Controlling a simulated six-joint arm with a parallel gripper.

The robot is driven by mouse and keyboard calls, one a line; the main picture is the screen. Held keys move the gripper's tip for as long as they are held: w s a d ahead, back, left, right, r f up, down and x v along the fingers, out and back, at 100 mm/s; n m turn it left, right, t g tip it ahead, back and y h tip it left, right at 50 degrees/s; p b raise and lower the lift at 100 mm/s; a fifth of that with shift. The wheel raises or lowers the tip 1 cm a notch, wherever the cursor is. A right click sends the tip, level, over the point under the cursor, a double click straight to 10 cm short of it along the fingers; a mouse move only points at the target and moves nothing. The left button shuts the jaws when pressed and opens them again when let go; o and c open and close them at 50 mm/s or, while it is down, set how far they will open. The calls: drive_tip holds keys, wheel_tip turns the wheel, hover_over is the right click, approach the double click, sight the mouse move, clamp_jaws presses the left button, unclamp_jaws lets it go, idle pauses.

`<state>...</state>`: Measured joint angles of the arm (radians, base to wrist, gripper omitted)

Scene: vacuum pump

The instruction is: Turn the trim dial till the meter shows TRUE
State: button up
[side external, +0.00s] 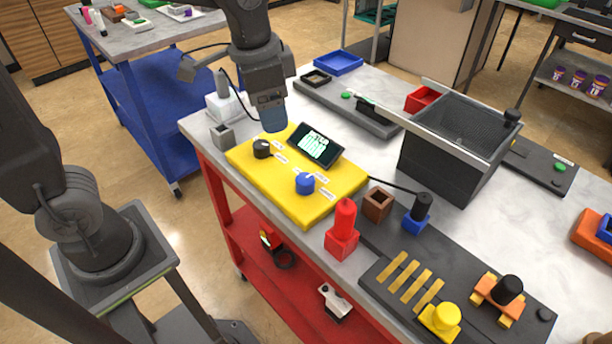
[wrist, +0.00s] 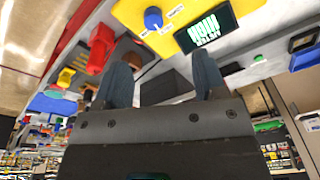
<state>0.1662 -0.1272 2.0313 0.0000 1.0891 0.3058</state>
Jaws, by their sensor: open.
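A yellow panel (side external: 318,203) lies on the near left of the worktop; its edge also shows in the wrist view (wrist: 126,17). It carries a black dial (side external: 262,149) on the left, a blue dial (side external: 305,183) nearer the front, and a dark meter (side external: 314,145) with green lettering. White labels sit by the dials, too small to read. The meter's lettering is too unclear to read surely. The wrist view shows the blue dial (wrist: 153,18) and the meter (wrist: 208,28). My gripper (side external: 273,118) is above the panel's back-left edge, fingers apart and empty (wrist: 162,80), touching neither dial.
A red plunger-like part (side external: 343,228), a brown box (side external: 378,203) and a blue-based black knob (side external: 418,212) stand just right of the panel. A dark bin (side external: 455,140) stands behind. A small grey block (side external: 222,136) sits at the left edge.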

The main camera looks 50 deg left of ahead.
sight(306, 179)
drive_tip(key=w+d+f+m+g, duration=0.2)
drive_tip(key=w+d+f, duration=0.1)
drive_tip(key=w+f, duration=0.15)
drive_tip(key=f, duration=1.2)
drive_tip(key=shift+d+f, duration=0.2)
drive_tip(key=shift+f, duration=0.05)
drive_tip(key=c, duration=0.9)
